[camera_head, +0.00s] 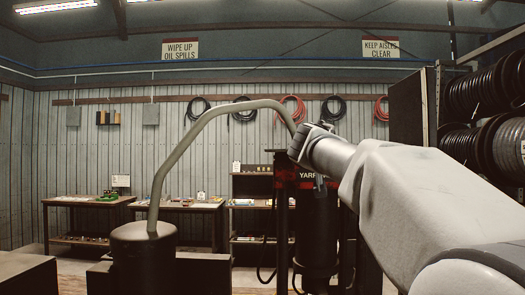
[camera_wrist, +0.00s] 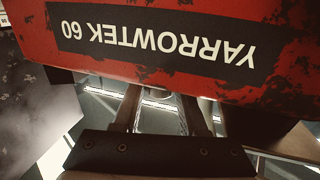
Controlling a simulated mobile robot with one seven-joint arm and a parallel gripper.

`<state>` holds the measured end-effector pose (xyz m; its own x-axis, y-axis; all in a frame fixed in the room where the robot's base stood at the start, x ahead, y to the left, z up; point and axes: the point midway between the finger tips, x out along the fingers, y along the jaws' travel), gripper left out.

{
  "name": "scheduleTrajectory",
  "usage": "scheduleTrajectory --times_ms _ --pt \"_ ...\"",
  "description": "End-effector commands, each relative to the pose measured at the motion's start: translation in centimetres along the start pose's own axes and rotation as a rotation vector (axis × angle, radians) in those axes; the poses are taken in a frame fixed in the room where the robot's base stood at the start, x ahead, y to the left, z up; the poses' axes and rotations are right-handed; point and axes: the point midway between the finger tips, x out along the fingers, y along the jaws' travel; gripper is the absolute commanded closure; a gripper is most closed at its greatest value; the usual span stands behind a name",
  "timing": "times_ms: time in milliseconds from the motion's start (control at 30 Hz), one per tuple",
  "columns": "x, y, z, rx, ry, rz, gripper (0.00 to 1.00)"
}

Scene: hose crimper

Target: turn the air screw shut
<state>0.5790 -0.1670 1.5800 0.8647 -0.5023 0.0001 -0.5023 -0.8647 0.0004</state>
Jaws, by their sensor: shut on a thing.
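The red crimper head (camera_wrist: 130,45), lettered YARROWTEK 60 upside down in the wrist view, fills the top of that picture. In the head view the crimper (camera_head: 318,225) stands in the middle, partly behind my arm. My gripper (camera_wrist: 163,92) has its two dark fingers reaching up beneath the edge of the red head. It is shut on a small part there, apparently the air screw, whose shape is mostly hidden. In the head view my gripper (camera_head: 303,143) is at the top of the crimper, and the air screw cannot be made out.
Benches (camera_head: 180,206) with small items stand at the back wall. Hose reels (camera_head: 490,130) fill a rack at the right.

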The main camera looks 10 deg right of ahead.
Motion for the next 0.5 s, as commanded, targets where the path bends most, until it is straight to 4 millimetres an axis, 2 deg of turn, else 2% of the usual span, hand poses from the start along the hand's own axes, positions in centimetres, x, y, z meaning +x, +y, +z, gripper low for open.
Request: scheduleTrajectory --times_ms 33,167,500 --pt "0.00 -0.01 0.00 0.000 0.000 0.000 0.78" --pt "0.00 -0.01 0.00 0.000 0.000 0.000 1.00" --pt "0.04 -0.01 0.00 -0.001 -0.004 -0.017 1.00"
